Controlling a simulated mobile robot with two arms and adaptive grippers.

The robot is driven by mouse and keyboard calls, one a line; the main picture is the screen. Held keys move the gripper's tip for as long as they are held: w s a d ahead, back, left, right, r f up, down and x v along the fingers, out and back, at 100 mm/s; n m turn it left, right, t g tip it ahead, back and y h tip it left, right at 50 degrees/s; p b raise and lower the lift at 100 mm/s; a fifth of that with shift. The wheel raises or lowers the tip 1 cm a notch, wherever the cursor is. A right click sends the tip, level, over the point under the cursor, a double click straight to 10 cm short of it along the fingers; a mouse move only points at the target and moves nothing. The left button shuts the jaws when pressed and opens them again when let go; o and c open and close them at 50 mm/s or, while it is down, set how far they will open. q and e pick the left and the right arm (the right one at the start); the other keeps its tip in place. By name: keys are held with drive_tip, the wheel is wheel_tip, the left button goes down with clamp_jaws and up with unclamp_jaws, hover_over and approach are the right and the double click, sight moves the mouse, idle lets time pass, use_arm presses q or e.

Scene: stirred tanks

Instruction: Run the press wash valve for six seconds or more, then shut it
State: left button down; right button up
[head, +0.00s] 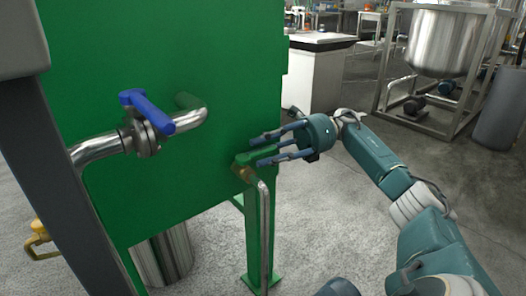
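A valve with a blue lever handle (148,112) sits in a steel pipe on the face of the green press body (200,60); its lever slants down to the right across the pipe. Lower right, a smaller tap with a green handle (255,157) and brass body tops a thin steel pipe (264,225). The frame does not show which is the wash valve. My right gripper (259,151) is open, its two fingers pointing left, level with the green handle, which shows between them. I cannot tell if they touch it. My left gripper is not in view.
A green leg (262,240) stands behind the thin pipe. A steel cylinder (165,258) and a yellow part (40,240) are low at the left. A white cabinet (318,75) and a steel tank in a frame (445,40) stand behind. Grey floor is clear between.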

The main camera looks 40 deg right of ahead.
wheel_tip(320, 180, up, 10)
idle(0.6)
drive_tip(key=shift+c, duration=0.5)
